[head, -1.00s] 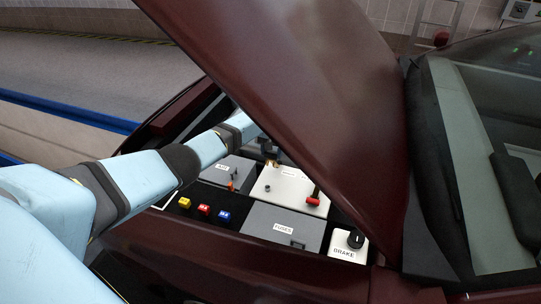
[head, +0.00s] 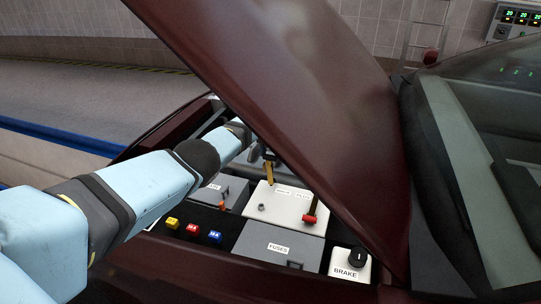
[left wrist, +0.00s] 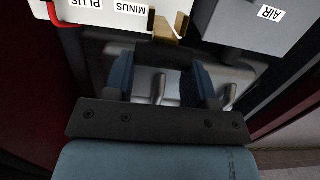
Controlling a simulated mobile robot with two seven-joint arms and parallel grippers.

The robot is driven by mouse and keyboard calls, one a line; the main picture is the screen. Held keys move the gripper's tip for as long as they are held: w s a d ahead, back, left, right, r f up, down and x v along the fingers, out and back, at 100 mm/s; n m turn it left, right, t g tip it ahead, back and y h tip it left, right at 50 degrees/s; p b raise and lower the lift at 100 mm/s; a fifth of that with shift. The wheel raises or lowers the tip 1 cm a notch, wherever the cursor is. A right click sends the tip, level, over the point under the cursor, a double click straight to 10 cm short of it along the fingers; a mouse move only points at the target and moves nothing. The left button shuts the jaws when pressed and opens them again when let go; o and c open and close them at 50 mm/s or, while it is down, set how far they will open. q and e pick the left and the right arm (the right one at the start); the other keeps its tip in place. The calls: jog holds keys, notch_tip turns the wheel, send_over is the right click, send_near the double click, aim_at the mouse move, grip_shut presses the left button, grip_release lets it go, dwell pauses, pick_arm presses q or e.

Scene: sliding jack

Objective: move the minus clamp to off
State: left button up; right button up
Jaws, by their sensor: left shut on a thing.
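The minus clamp (head: 270,172) is a brass-yellow lever standing up from a white battery box (head: 285,215), near the MINUS label. It also shows in the left wrist view (left wrist: 164,28) beside that label. My left arm reaches in from the left under the open hood. My left gripper (left wrist: 165,68) has its two blue-padded fingers on either side of the clamp's end and is shut on it. The red plus clamp (head: 311,212) stands on the same box to the right. My right gripper is out of view.
The raised dark-red hood (head: 290,90) hangs close over the arm. A grey AIR box (head: 218,193), a FUSES box (head: 277,246), a BRAKE knob (head: 357,257) and yellow, red and blue blocks (head: 193,229) crowd the bay.

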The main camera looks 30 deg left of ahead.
pick_arm(q)
jog(key=shift+s+d+f, duration=0.1)
jog(key=shift+f, duration=0.35)
jog(key=o, duration=1)
jog(key=shift+o, duration=1.4)
jog(key=shift+f, duration=0.2)
notch_tip(320, 180, up, 14)
jog(key=w, duration=0.2)
jog(key=shift+w+a+f, duration=0.15)
jog(key=shift+a+f, duration=0.1)
jog(key=shift+a, duration=0.05)
